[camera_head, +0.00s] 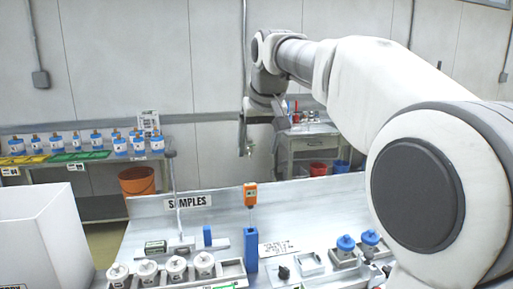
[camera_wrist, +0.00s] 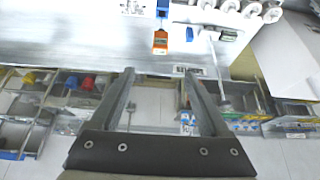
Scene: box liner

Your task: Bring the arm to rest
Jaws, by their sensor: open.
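My arm (camera_head: 372,75) reaches from the right side of the head view up and toward the back wall, bent so that its end hangs down. My gripper (camera_head: 245,148) is in the air above and beyond the back of the sample bench. In the wrist view my gripper (camera_wrist: 158,74) shows two fingers spread well apart with nothing between them. Its fingers touch nothing that I can see. The fingertips are small and hard to make out in the head view.
A white box (camera_head: 42,240) stands at left. Behind are a shelf of bottles, an orange bucket (camera_head: 137,184) and a cabinet (camera_head: 308,146).

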